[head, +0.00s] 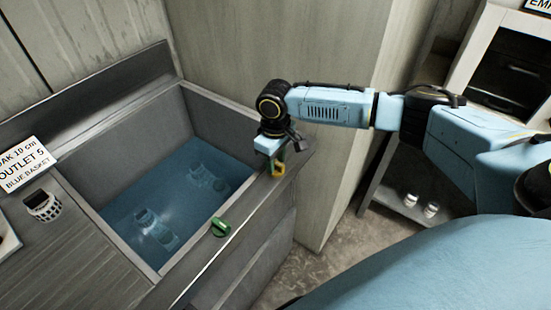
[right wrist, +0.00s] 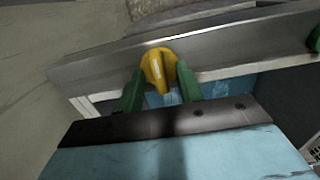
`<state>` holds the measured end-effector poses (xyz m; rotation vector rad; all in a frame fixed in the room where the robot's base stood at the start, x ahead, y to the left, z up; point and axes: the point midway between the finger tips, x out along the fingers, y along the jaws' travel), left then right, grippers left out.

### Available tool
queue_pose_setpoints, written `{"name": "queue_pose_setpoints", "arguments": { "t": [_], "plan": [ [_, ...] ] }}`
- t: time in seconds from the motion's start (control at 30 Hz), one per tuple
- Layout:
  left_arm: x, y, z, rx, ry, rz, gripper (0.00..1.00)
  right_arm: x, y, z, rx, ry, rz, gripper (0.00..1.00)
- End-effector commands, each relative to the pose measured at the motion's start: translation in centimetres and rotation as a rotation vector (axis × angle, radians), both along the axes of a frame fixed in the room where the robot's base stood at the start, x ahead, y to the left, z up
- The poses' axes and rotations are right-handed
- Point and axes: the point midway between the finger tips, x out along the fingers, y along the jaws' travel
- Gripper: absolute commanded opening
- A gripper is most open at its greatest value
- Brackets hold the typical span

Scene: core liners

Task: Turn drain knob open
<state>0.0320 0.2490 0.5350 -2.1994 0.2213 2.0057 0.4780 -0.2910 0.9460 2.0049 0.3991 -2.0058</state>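A yellow knob (head: 278,168) sits on the front rim of the grey sink (head: 262,190), near its right end. A green knob (head: 220,227) sits farther left on the same rim; its edge shows in the right wrist view (right wrist: 315,38). I see no label telling which is the drain knob. My right gripper (right wrist: 161,72) is at the yellow knob, which also shows in the right wrist view (right wrist: 158,70). Its green fingers stand on either side of the knob, apart, with the narrow handle between them. Firm contact is not visible. My left gripper is not in view.
The basin holds blue water (head: 165,205) with several clear shapes in it. A sign (head: 22,165) and a small white basket (head: 43,205) stand on the left counter. A wall panel rises right of the sink. A shelf with white cups (head: 410,200) is farther right.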

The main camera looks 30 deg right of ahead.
Motion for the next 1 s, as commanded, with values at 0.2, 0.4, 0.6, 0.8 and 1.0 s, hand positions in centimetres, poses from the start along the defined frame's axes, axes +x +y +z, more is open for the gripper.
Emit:
{"name": "queue_pose_setpoints", "arguments": {
  "t": [0.2,0.4,0.6,0.8,1.0],
  "plan": [
    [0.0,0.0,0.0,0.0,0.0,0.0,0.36,0.0,0.0,0.0,0.0,0.0,0.0,0.19],
    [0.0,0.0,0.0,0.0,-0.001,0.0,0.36,0.0,0.0,0.0,0.0,0.0,0.0,0.0],
    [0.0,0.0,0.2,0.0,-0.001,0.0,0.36,0.0,0.0,0.1,0.001,0.0,0.009,0.0],
    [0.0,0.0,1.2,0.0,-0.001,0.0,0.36,0.0,0.0,0.3,0.001,0.0,0.071,0.0],
    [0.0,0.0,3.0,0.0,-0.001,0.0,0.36,0.0,0.1,0.4,0.002,0.001,0.207,0.0]
  ]
}}
